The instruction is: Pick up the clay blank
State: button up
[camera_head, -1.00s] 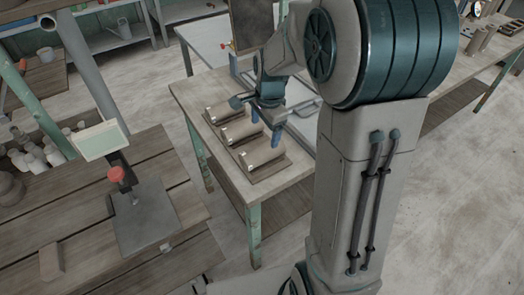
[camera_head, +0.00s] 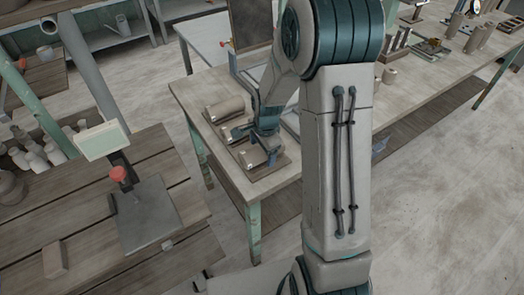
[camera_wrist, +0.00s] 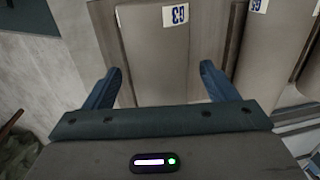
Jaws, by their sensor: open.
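Several grey-brown clay blanks lie side by side on the wooden table. In the head view the far blank (camera_head: 223,108) is clear of my gripper, and the near blank (camera_head: 252,166) is partly hidden by it. My gripper (camera_head: 256,147) points down over the near end of the row. In the wrist view its two blue fingers (camera_wrist: 160,85) are open and apart, one on each side of a blank (camera_wrist: 155,50) with a white tag in blue print. Whether the fingers touch it cannot be told. A second tagged blank (camera_wrist: 268,45) lies to the right.
The wooden table (camera_head: 190,95) has green legs and ends just in front of the blanks. A slatted bench (camera_head: 195,195) with a red-knobbed stand (camera_head: 119,174) is at the left. A long table with small items (camera_head: 440,62) stands at the right.

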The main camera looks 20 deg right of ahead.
jog(key=c, duration=1.4)
jog(key=shift+c, duration=0.4)
jog(key=shift+r, duration=0.15)
